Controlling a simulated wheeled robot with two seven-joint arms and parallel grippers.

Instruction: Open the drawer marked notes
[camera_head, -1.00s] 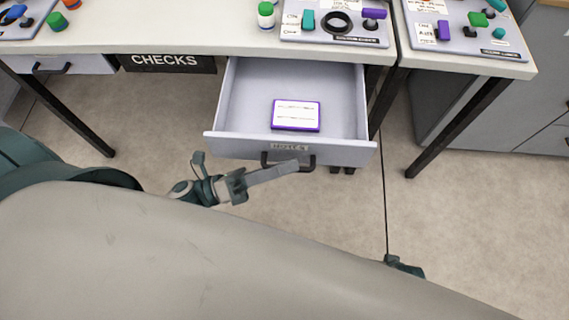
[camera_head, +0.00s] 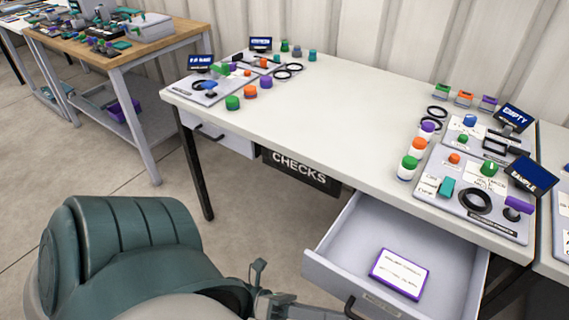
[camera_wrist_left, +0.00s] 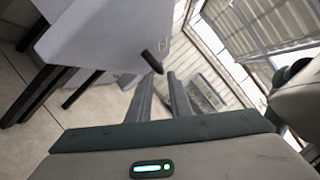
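The drawer (camera_head: 330,275) under the right part of the white table is pulled well out. Its front label is too small to read now. A white card with a purple border (camera_head: 400,273) lies inside. The dark handle (camera_head: 350,308) is partly cut off by the bottom edge. My left gripper (camera_head: 300,307) is low in front of the drawer, left of the handle. In the left wrist view, its two fingers (camera_wrist_left: 160,78) are apart with nothing between them, and a dark handle (camera_wrist_left: 152,62) shows just beyond the tips. My right gripper is not in view.
A sign reading CHECKS (camera_head: 300,172) hangs under the table, beside a closed drawer (camera_head: 217,134). The tabletop (camera_head: 320,110) holds control panels, screens and coloured jars, with its middle clear. A wooden workbench (camera_head: 110,48) stands at back left.

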